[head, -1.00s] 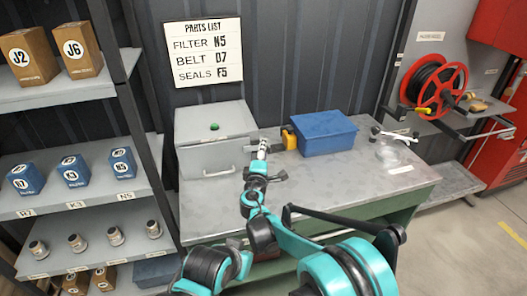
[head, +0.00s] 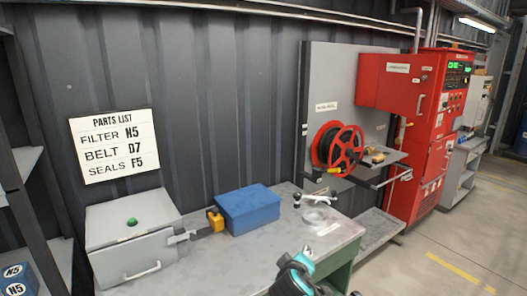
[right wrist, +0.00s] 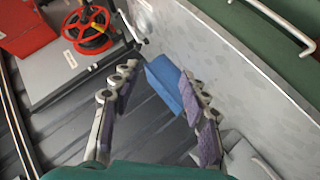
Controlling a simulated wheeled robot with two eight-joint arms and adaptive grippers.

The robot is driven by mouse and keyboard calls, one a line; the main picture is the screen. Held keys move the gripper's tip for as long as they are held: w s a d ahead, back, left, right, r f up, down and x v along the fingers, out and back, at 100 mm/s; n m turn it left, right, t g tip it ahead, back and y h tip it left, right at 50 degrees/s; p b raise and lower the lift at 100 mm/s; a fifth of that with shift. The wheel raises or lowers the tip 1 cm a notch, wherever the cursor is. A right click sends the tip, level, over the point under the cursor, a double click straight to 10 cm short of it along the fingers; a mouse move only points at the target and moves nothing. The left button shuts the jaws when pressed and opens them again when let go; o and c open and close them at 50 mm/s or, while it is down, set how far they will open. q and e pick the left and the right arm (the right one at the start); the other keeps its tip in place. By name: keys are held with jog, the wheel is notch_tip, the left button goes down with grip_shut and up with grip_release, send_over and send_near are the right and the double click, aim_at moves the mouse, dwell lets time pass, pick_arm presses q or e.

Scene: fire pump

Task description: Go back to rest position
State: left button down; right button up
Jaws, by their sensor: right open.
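My right gripper (right wrist: 160,77) shows in the right wrist view with its two padded fingers spread apart. Nothing is between the pads; the blue box (right wrist: 168,80) lies beyond the fingers, in line with the gap. In the head view, part of a teal and black arm of mine shows at the bottom edge, in front of the workbench. No fingers can be made out there. My left gripper is in neither current view.
The workbench (head: 225,265) carries a closed grey case (head: 130,225), a blue box (head: 248,208) and a yellow-and-grey item (head: 216,221). A red hose reel (head: 340,147) and red cabinet (head: 410,140) stand right. Shelving is left; floor at right is clear.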

jog(key=s+d+f+m+g+y, duration=0.1)
jog(key=s+d+f+m, duration=0.1)
jog(key=s, duration=0.6)
jog(key=s+d+f+m+g, duration=0.2)
jog(key=s+d+f+m, duration=0.1)
jog(key=s, duration=0.5)
jog(key=s+d+f+m+g+y, duration=0.1)
jog(key=s+d+f+m+g, duration=0.1)
jog(key=s+f, duration=0.3)
jog(key=s+d, duration=0.1)
jog(key=s, duration=0.2)
jog(key=shift+s+d+m+y, duration=0.2)
jog(key=shift+m+y, duration=0.1)
jog(key=shift+m, duration=0.1)
